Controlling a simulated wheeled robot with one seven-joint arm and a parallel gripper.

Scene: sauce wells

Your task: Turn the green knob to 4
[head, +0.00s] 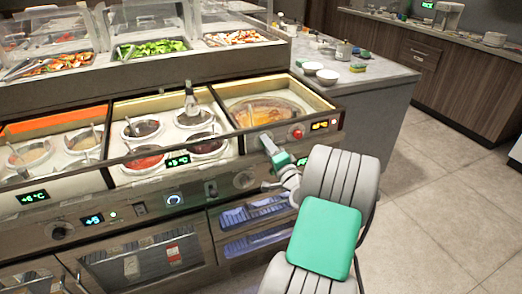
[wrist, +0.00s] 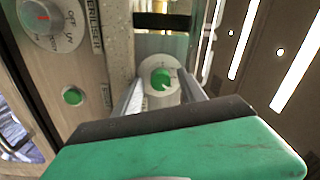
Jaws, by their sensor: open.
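The green knob (wrist: 160,78) shows in the wrist view, on a round pale dial (wrist: 150,96) on the counter's front panel. Its pointer and the numbers around it are too small to read. My gripper (head: 270,147) is open at the right part of the serving counter's front. In the wrist view its two fingers stand on either side of the green knob, with gaps showing between them and it. I cannot tell how deep the fingertips reach. In the head view the green knob is hidden behind my gripper.
A white dial with a red mark (wrist: 42,18) and a small green button (wrist: 73,96) sit left in the wrist view. Sauce wells (head: 140,128) lie left; open floor (head: 440,200) lies right.

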